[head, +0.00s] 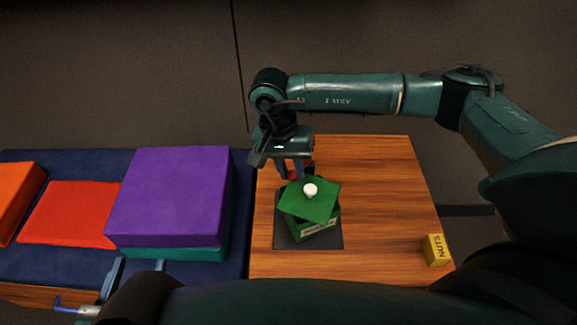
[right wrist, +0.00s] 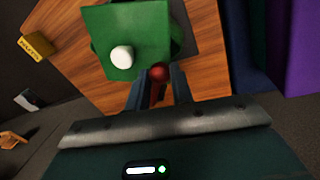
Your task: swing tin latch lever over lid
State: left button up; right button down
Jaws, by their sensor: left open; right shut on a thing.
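The green tin (head: 320,231) stands on a dark square mat (head: 290,243) on the wooden table. Its green lid (head: 322,205), with a white knob (head: 310,190), lies on top, turned askew to the tin. The lid also shows in the right wrist view (right wrist: 148,30). The red latch lever (right wrist: 159,73) has a round end and stands at the tin's edge, beside the lid. My right gripper (head: 294,172) is shut on the lever, at the tin's far side; its fingers partly hide the lever. My left gripper (head: 86,291) is open and empty at the lower left.
A yellow nuts box (head: 437,250) stands at the table's right front. A purple block (head: 168,195) on a teal one, a red block (head: 70,214) and an orange block (head: 18,198) lie on dark blue cloth to the left. The table's right side is mostly clear.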

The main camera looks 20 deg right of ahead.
jog(key=shift+s, duration=0.1)
dwell(0.3)
jog(key=c, duration=1.2)
grip_release()
jog(key=shift+c, duration=0.2)
pick_arm(q)
jog(key=shift+s+a+n+g+y+p, duration=0.25)
jog(key=shift+s+n+g+y+p, duration=0.1)
jog(key=shift+g+p, duration=0.7)
pick_arm(e)
notch_tip(320, 180, up, 13)
jog(key=w+a, duration=0.1)
jog(key=a, duration=0.1)
jog(key=shift+w, duration=0.2)
